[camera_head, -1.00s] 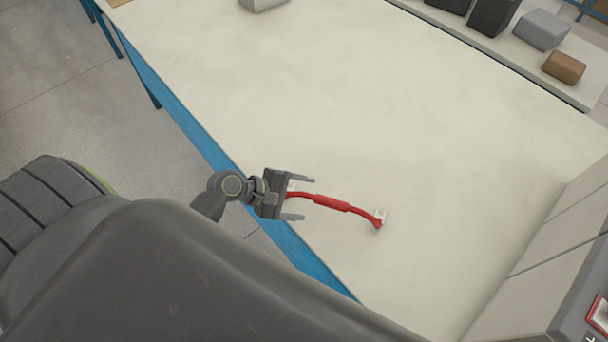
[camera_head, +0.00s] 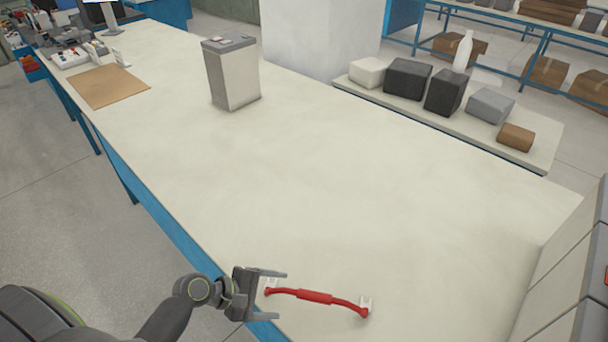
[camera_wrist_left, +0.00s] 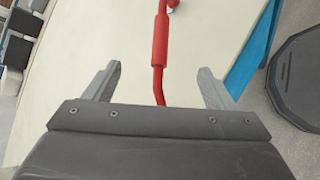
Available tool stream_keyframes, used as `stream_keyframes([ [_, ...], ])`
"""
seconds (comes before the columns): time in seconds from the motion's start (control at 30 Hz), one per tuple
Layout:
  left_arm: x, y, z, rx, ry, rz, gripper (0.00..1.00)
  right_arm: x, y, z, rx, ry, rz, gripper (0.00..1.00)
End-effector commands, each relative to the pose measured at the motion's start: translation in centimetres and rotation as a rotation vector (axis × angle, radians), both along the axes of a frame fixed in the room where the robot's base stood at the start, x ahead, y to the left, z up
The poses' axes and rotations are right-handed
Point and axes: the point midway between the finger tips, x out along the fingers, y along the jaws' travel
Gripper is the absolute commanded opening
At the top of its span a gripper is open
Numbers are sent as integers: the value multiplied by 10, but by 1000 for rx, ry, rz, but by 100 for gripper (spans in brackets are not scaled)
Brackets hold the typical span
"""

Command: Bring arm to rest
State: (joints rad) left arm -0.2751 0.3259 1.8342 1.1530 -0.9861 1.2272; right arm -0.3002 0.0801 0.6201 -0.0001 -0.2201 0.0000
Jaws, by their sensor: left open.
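My left gripper (camera_head: 279,294) is over the near edge of the pale worktable (camera_head: 330,200) in the head view. Its jaws are open, with a gap between the two fingers. A red cable or bar with pale end pieces (camera_head: 315,297) lies on the tabletop just right of the fingers. In the left wrist view the red bar (camera_wrist_left: 160,45) runs away from between the open fingers (camera_wrist_left: 158,85), and its near end is hidden behind the gripper body. Nothing is clamped. My right gripper is not in view.
A grey-white battery (camera_head: 233,75) stands on the table toward the back. A brown mat (camera_head: 108,86) lies at the far left. A low shelf at the right holds several blocks, with a dark one (camera_head: 407,78). Large grey batteries (camera_head: 560,290) stand at the right edge. The middle is clear.

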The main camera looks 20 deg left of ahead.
Motion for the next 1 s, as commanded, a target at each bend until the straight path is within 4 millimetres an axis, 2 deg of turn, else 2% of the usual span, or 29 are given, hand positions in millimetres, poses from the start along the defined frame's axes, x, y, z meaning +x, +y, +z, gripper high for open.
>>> stream_keyframes([
  [0.17,-2,-1,0,18,-8,-14,78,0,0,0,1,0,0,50],
  [0.27,-13,-4,-1,107,-47,-83,78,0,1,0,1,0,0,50],
  [0.47,-55,-2,1,519,-197,-400,78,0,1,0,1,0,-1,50],
  [0.6,-85,14,9,830,-258,-644,78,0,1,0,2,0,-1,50],
  [0.7,-102,28,17,998,-263,-780,78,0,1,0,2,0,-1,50],
  [1.0,-141,63,45,1305,-195,-1060,78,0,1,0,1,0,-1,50],
])
